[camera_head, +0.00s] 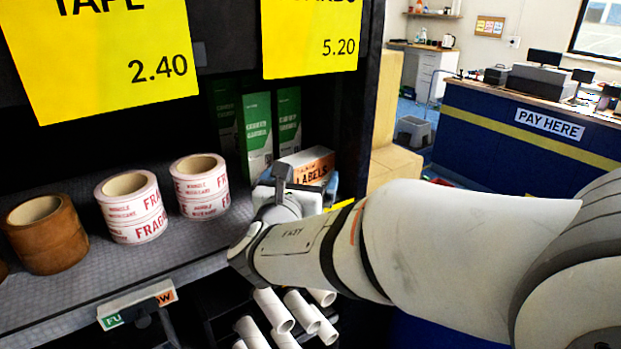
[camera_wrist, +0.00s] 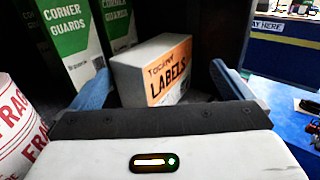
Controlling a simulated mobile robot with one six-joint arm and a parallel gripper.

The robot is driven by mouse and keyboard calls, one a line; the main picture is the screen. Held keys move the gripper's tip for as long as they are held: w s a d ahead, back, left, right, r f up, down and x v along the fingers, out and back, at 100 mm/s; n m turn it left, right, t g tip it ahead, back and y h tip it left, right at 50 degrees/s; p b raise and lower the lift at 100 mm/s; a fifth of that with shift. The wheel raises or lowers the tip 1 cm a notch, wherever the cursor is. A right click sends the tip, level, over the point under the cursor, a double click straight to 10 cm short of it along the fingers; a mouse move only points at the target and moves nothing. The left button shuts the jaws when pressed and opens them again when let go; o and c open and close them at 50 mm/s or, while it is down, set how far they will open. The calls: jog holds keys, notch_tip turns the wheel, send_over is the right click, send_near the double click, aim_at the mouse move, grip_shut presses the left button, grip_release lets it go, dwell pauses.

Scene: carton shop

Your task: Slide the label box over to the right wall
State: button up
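The label box (camera_head: 308,163) is a white carton with an orange "LABELS" face, standing on the shelf toward its right end. In the wrist view the label box (camera_wrist: 140,85) is ahead of my gripper, with one blue finger at each side. My gripper (camera_wrist: 162,75) is open, and dark space shows between the right finger and the box. In the head view my gripper (camera_head: 306,185) partly covers the lower part of the box. The dark right wall (camera_head: 352,110) of the shelf rises to the right of the box; the gap's width is hard to tell.
Green and white corner guard cartons (camera_head: 256,125) stand left of and behind the label box. Fragile tape rolls (camera_head: 200,186) and a brown tape roll (camera_head: 45,235) stand farther left. Yellow price signs (camera_head: 310,40) hang above. White tubes (camera_head: 273,310) lie below the shelf.

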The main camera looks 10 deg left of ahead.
jog(key=shift+w+d+m+h, duration=0.3)
jog(key=shift+w+d+h, duration=0.1)
jog(key=shift+d, duration=0.35)
jog(key=o, duration=0.6)
jog(key=c, duration=0.8)
jog(key=o, duration=0.6)
jog(key=shift+f, duration=0.1)
jog(key=shift+c, duration=1.2)
jog(key=shift+s, duration=0.3)
jog(key=shift+c, duration=0.8)
jog(key=s, duration=0.4)
jog(key=shift+s+d+b, duration=0.15)
jog(key=shift+d+b, duration=0.15)
jog(key=shift+d, duration=0.1)
jog(key=shift+c, duration=0.2)
jog(key=shift+s+a, duration=0.1)
jog(key=shift+s, duration=1)
